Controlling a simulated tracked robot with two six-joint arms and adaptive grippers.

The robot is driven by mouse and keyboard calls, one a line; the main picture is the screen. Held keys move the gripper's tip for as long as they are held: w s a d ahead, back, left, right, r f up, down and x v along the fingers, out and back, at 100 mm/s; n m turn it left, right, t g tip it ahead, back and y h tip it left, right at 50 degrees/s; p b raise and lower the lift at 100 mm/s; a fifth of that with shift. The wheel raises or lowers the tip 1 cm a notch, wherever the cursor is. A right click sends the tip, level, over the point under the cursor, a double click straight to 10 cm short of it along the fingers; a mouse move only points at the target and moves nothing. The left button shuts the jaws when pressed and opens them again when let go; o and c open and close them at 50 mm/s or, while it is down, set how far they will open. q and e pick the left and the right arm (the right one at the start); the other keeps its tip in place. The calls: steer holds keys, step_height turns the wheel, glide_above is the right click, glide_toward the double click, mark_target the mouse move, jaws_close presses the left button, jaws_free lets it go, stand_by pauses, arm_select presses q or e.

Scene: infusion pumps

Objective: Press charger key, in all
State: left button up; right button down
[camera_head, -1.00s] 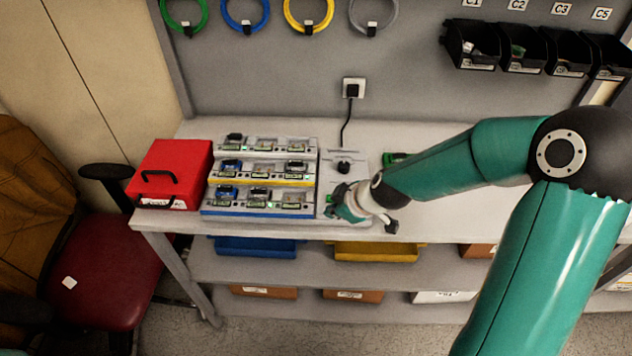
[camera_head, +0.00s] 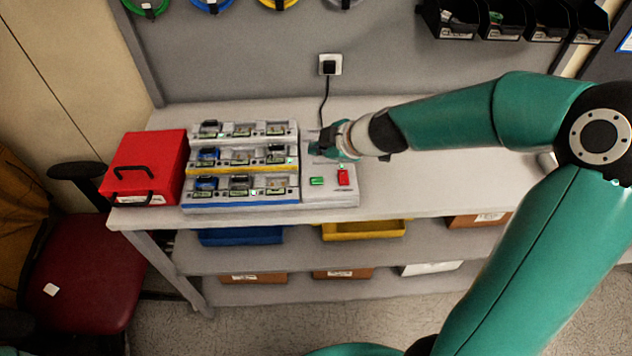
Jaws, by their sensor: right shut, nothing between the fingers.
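The charging rack (camera_head: 190,204) stands on the bench with several small pumps (camera_head: 242,157) in three stepped rows. A pale panel (camera_head: 330,198) adjoins its right side. A green block or key (camera_head: 317,181) and a red one (camera_head: 343,177) sit on the panel's front part; I cannot tell which is the charger key. My right gripper (camera_head: 318,145) is shut and empty over the panel's back part, close to the rack's right edge. It hides that part, so contact cannot be told. My left gripper is not in view.
A red case (camera_head: 145,165) stands left of the rack. A black cable (camera_head: 323,108) runs from the wall socket (camera_head: 330,64) down behind my right gripper. Dark bins (camera_head: 500,20) hang at the upper right. The bench right of the panel (camera_head: 430,185) is largely clear.

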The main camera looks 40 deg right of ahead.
steer(key=b, duration=0.5)
glide_above(318, 181)
step_height(318, 181, down, 6)
steer(key=shift+f, duration=0.15)
steer(key=shift+f+b, duration=0.6)
steer(key=shift+b, duration=0.05)
stand_by(0.5)
steer(key=shift+f+b, duration=0.35)
steer(key=shift+b, duration=0.15)
steer(key=shift+f+b, duration=0.4)
steer(key=shift+b, duration=0.1)
stand_by(0.5)
steer(key=shift+r, duration=0.1)
steer(key=shift+s+r+p, duration=0.1)
steer(key=shift+r+p, duration=0.6)
steer(key=shift+r, duration=0.05)
